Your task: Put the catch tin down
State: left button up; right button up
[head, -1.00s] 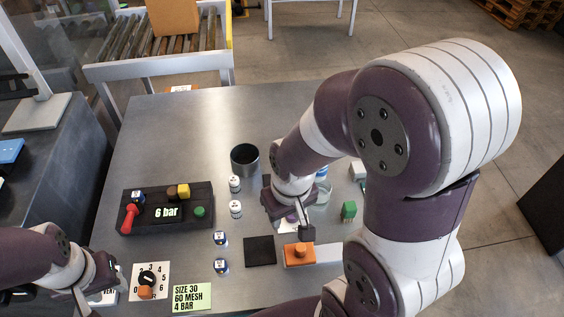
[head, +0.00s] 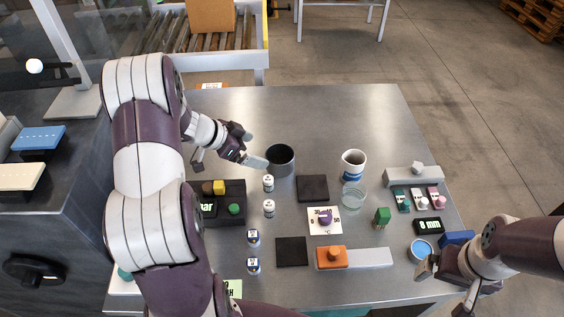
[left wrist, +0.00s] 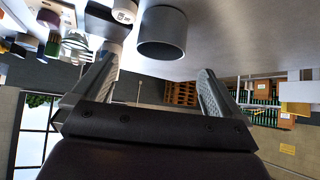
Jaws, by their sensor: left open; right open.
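The catch tin, which I take to be the dark grey open cylinder (head: 280,168), stands upright on the metal table behind the small white bottles. My left gripper (head: 258,148) is open and empty just left of the tin, with one finger's tip close to its wall; contact cannot be told. In the left wrist view the tin (left wrist: 162,40) shows beyond the spread fingers (left wrist: 158,85), not held. My right gripper (head: 446,284) is open at the table's front right, near a round blue-rimmed container (head: 421,249).
Small bottles (head: 268,207) stand in front of the tin. A dark square pad (head: 312,188), a white cup (head: 353,164) and a glass beaker (head: 353,197) are to its right. My left arm hides part of the black control box (head: 234,191). The table behind the tin is clear.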

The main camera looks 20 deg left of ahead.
aim_at(280, 157)
pick_arm(q)
jog(key=x, duration=1.1)
jog(key=shift+w+d+f, duration=0.1)
jog(key=shift+w+f, duration=0.05)
jog(key=shift+w, duration=0.35)
jog(key=c, duration=0.9)
jog(key=shift+r, duration=0.2)
jog(key=shift+c, duration=0.2)
